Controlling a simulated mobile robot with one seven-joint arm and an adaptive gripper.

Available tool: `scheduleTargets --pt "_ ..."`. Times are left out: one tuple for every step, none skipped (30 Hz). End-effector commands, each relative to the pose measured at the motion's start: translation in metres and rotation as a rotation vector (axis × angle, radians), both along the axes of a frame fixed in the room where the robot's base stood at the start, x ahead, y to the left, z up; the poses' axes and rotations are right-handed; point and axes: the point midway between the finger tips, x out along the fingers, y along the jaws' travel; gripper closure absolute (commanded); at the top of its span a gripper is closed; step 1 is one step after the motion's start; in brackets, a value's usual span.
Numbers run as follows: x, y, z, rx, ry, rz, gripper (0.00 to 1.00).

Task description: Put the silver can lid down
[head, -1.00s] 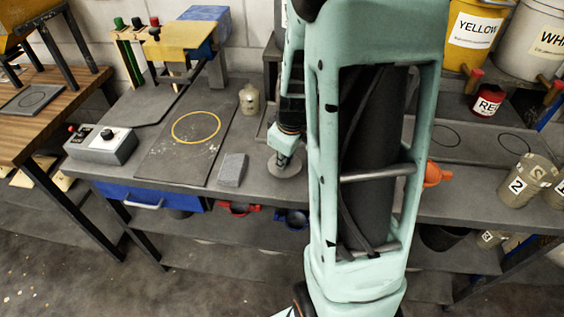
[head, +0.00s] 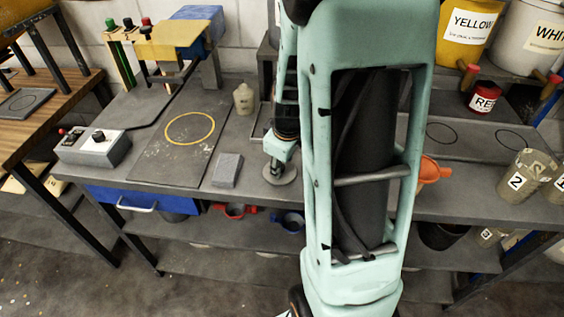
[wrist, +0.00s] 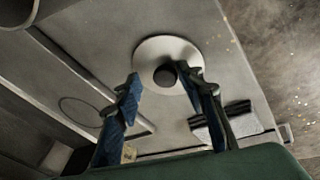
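The silver can lid (head: 281,174), a pale round disc with a dark knob, appears to lie flat on the grey bench (head: 330,205) near its front edge. It also shows in the wrist view (wrist: 150,52), with the knob near its middle. My gripper (wrist: 165,83) is over the lid with its two fingers spread. The left finger is clearly apart from the knob; the right fingertip is close beside it, and I cannot tell if they touch. In the head view my gripper (head: 279,165) is small and partly hidden by my arm.
A grey block (head: 227,170) stands left of the lid, and a pale bottle (head: 245,98) behind it. A dark board with a yellow ring (head: 190,128) is further left. A control box (head: 97,147) stands at the bench's left end. A red can (head: 482,97) and orange funnel (head: 431,172) are to the right.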

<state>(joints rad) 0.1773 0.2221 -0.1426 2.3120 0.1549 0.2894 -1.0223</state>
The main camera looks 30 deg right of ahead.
Motion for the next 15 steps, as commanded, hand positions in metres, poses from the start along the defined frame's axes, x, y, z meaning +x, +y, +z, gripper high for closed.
scheduleTargets --pt "-0.001 0.000 0.001 0.000 0.001 0.000 0.62" --pt "-0.001 0.000 0.002 0.000 0.001 0.000 0.62" --pt "0.000 0.000 0.004 0.000 0.001 0.000 0.62" --pt "-0.001 0.000 0.006 0.000 0.001 0.000 0.62" --pt "-0.002 0.001 0.010 0.000 0.000 0.000 0.62" --pt "-0.003 0.001 0.015 0.000 0.000 0.000 0.62" --pt "-0.004 0.001 0.020 0.001 -0.001 0.000 0.62" --pt "-0.005 0.002 0.025 0.000 -0.001 0.000 0.62" --pt "-0.007 0.002 0.032 0.000 -0.001 0.000 0.62" --pt "-0.008 0.002 0.037 0.000 -0.001 -0.001 0.62" --pt "-0.010 0.003 0.042 0.000 -0.001 -0.001 0.62" --pt "-0.012 0.003 0.049 0.000 -0.001 0.000 0.62" --pt "-0.014 0.004 0.054 0.000 -0.001 0.000 0.62" --pt "-0.016 0.004 0.059 0.000 -0.001 0.000 0.62" --pt "-0.018 0.005 0.065 0.000 -0.001 0.000 0.62"
